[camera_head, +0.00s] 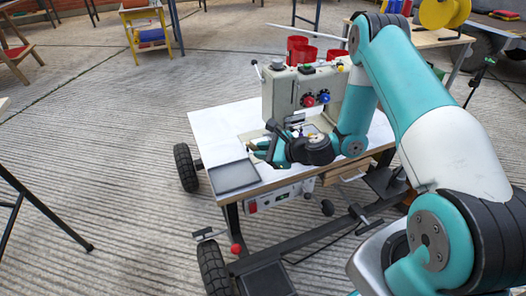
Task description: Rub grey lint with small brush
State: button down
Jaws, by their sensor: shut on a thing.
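My gripper (261,150) is low over the white tabletop, at the left front of the beige machine (283,93). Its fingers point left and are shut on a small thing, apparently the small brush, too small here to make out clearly. The grey lint cannot be told apart at this size. My wrist hides part of the machine's base and the tabletop behind it.
The wheeled table (212,128) bears a shallow grey tray (234,176) at its front left corner, left of my gripper. A yellow stand (147,33) is at the back left. The ribbed floor at left is mostly clear.

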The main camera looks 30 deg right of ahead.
jog(key=shift+r+p, duration=1)
jog(key=shift+r, duration=0.4)
